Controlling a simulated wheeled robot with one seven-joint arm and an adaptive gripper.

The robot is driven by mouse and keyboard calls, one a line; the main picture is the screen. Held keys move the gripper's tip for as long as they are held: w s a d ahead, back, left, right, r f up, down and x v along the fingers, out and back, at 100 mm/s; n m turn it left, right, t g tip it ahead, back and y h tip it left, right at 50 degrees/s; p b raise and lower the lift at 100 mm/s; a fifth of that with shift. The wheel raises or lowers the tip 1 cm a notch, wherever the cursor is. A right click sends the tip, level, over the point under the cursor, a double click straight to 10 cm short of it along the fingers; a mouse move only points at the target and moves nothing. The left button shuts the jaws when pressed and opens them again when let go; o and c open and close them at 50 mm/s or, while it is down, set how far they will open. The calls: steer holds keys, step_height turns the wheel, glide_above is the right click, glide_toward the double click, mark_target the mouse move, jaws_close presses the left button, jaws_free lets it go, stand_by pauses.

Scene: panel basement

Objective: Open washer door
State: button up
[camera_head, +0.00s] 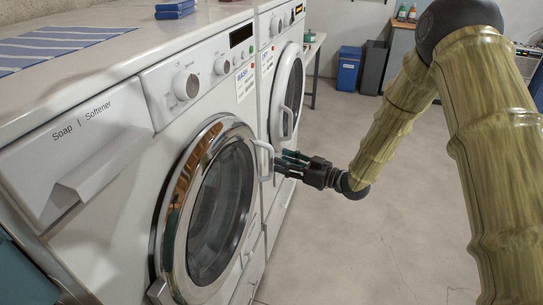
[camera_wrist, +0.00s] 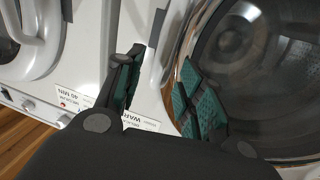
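The washer (camera_head: 120,90) stands at the left in the head view, with its round, chrome-rimmed glass door (camera_head: 212,205) shut. A white curved handle (camera_head: 264,147) juts from the door's right edge. My gripper (camera_head: 280,161) is at this handle, coming from the right, fingertips close to its grip. In the wrist view my gripper (camera_wrist: 160,78) is open, with dark teal-padded fingers apart. A pale strip that looks like the handle (camera_wrist: 152,72) lies between them; I cannot tell whether either finger touches it. The door glass (camera_wrist: 265,60) shows at the right.
A second front-loading machine (camera_head: 284,80) with its own handle stands just beyond the washer. A blue striped cloth (camera_head: 55,45) lies on the washer top. Blue (camera_head: 348,68) and grey (camera_head: 373,68) bins stand at the back. The concrete floor before the machines is clear.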

mark_target(271, 157)
steer(key=shift+p+x, duration=0.4)
steer(key=shift+x, duration=2.35)
jaws_close()
